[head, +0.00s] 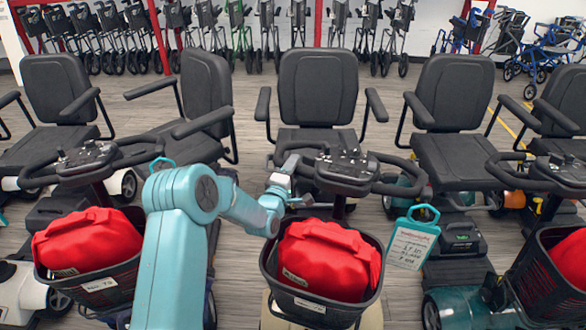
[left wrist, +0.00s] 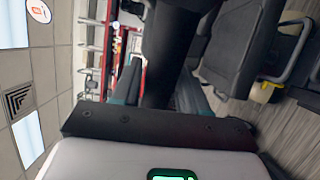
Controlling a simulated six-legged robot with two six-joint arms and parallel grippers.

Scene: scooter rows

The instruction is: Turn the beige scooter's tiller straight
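The beige scooter stands in the middle of the head view, its pale beige front (head: 272,316) low under a basket. Its dark tiller (head: 343,166) sits slightly askew, the left handle farther from me than the right. My left gripper (head: 287,184) is at the tiller's left handle. In the left wrist view, the dark handle (left wrist: 165,55) lies between my two teal fingers and seems to fill the gap between them. The contact itself is hard to see in the head view. My right gripper is not in view.
A red bag (head: 328,262) fills the black basket (head: 318,313) under the tiller. Scooters stand close on both sides, with another red bag (head: 88,240) at left. A teal-framed tag (head: 411,243) is at right. Folded walkers (head: 265,35) line the back.

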